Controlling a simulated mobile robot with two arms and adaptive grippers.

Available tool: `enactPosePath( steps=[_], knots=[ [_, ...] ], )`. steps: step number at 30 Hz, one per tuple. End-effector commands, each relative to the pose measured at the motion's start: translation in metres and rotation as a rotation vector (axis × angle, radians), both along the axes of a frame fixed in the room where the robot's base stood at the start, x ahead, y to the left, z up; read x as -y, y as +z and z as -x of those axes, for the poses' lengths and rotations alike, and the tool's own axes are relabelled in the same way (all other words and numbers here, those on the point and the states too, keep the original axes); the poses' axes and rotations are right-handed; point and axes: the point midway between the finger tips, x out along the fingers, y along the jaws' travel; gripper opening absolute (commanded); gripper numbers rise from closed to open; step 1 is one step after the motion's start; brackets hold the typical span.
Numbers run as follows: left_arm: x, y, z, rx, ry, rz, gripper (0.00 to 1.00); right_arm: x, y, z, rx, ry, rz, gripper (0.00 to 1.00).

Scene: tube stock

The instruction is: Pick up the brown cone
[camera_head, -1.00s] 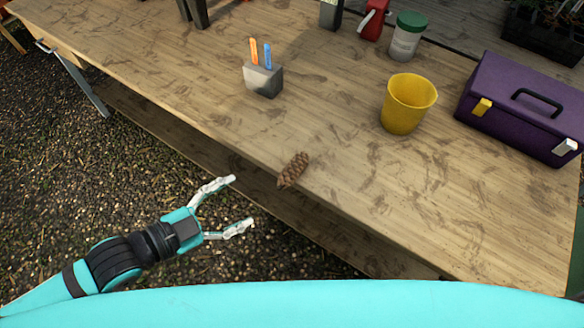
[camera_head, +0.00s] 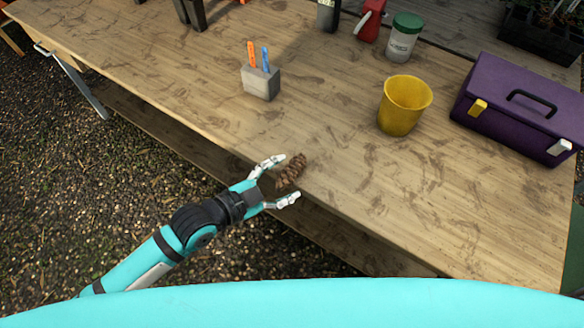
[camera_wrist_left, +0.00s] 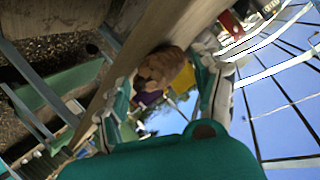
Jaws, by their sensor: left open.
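The brown pine cone (camera_head: 291,171) lies at the front edge of the wooden table. My left gripper (camera_head: 287,178) is open, with one finger on the far-left side of the cone and the other on its near side. The cone sits between the fingertips; I cannot tell whether they touch it. In the left wrist view the cone (camera_wrist_left: 162,68) shows between the two fingers of the left gripper (camera_wrist_left: 160,95). My right gripper is not in view.
A yellow pot (camera_head: 404,108) and a purple toolbox (camera_head: 522,110) stand to the right on the table (camera_head: 330,120). A grey block (camera_head: 260,84) with orange and blue markers stands behind the cone. A green-lidded jar (camera_head: 403,40) is at the back. The table around the cone is clear.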

Motion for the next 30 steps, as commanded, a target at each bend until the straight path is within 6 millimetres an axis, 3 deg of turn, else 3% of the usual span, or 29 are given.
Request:
enactPosePath(
  steps=[6, 19, 30],
  knots=[
    [0.0001, -0.0006, -0.0003, 0.0, 0.0, -0.001, 0.66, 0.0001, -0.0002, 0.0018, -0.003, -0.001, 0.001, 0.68],
    [-0.0002, -0.0005, -0.0001, 0.0, 0.0, -0.001, 0.1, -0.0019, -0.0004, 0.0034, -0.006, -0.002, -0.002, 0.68],
    [0.0, 0.0049, -0.0003, 0.001, -0.001, 0.0, 0.09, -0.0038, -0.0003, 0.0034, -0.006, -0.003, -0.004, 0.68]
  ],
)
